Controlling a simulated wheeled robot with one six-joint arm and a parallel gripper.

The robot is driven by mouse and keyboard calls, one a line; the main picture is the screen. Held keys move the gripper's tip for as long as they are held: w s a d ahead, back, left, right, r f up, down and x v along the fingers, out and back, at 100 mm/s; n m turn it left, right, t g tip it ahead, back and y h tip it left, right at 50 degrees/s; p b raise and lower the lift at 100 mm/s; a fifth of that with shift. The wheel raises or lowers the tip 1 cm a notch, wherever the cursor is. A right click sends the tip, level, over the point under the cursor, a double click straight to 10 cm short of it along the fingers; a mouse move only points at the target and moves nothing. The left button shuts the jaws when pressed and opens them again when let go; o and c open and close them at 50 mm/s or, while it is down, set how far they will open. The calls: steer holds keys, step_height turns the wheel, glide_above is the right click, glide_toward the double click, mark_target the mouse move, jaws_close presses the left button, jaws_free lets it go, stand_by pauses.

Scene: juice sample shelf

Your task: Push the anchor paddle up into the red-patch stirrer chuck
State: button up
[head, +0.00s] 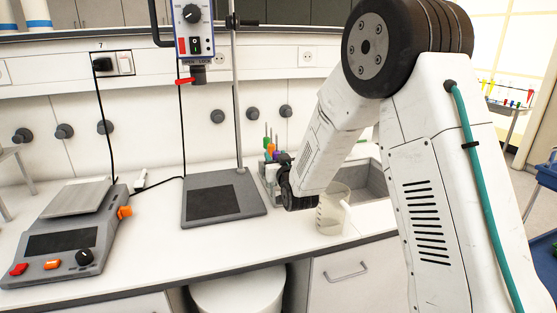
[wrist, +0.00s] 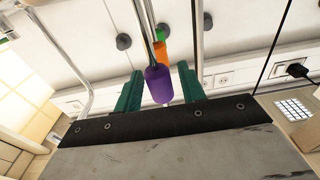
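The stirrer (head: 195,28) hangs on a stand rod, with a red patch (head: 183,46) on its front. Its dark chuck (head: 198,75) points down, with a red lever at its left. Several tools with coloured grips stand at the rack by my gripper. In the wrist view, a purple grip (wrist: 158,86) is between my green fingers (wrist: 160,90), with orange (wrist: 160,52) and green (wrist: 160,34) grips behind it. My fingers look apart, with narrow gaps beside the purple grip. I cannot tell which tool is the anchor paddle; the paddle ends are hidden.
The stand's base plate (head: 250,190) is on the bench below the stirrer. A hotplate (head: 60,240) stands at left. A clear beaker (head: 332,212) stands right of my wrist, by the sink (head: 372,180). The bench between hotplate and stand is mostly clear, crossed by a cable.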

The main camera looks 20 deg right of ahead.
jaws_close()
steer(key=shift+r, duration=0.1)
